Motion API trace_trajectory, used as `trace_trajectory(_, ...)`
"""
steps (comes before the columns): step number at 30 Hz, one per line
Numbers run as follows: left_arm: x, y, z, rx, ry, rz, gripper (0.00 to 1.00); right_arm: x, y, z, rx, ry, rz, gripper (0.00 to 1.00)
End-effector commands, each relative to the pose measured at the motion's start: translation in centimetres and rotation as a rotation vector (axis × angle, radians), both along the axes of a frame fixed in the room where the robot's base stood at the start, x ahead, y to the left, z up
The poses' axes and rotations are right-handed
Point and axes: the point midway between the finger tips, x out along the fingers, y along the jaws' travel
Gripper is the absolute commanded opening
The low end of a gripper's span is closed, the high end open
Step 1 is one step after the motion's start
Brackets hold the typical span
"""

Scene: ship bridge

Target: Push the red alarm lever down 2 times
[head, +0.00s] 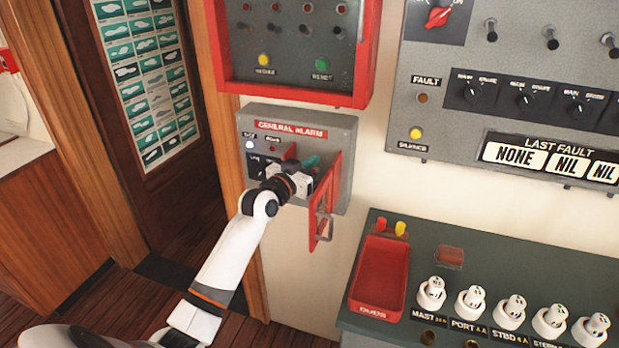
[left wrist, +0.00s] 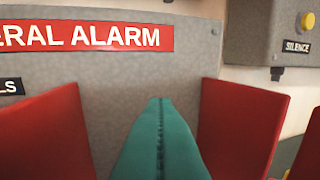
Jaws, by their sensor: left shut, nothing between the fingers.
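A red hinged piece (head: 322,205) with a handle stands out from the box's right side. A small red part (head: 290,151) shows on the box face; I cannot tell which is the alarm lever. My left gripper (head: 311,162) is at the box front, its green fingers shut and empty. In the left wrist view the shut fingers (left wrist: 160,130) point between two red surfaces, left (left wrist: 42,135) and right (left wrist: 243,120). My right gripper is out of view.
A red-framed panel (head: 297,90) hangs just above the alarm box. A grey fault panel (head: 450,110) is to the right. A green console (head: 485,250) with a red tray (head: 380,272) and several white plugs stands at lower right. A wooden door frame (head: 225,130) is left.

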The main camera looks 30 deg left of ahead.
Motion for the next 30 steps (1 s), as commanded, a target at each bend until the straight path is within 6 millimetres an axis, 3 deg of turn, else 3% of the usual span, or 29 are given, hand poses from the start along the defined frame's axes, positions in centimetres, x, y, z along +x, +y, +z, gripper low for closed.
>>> trace_trajectory(30,0.0,0.0,-3.4,0.001,0.004,0.001,0.0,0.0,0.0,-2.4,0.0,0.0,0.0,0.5)
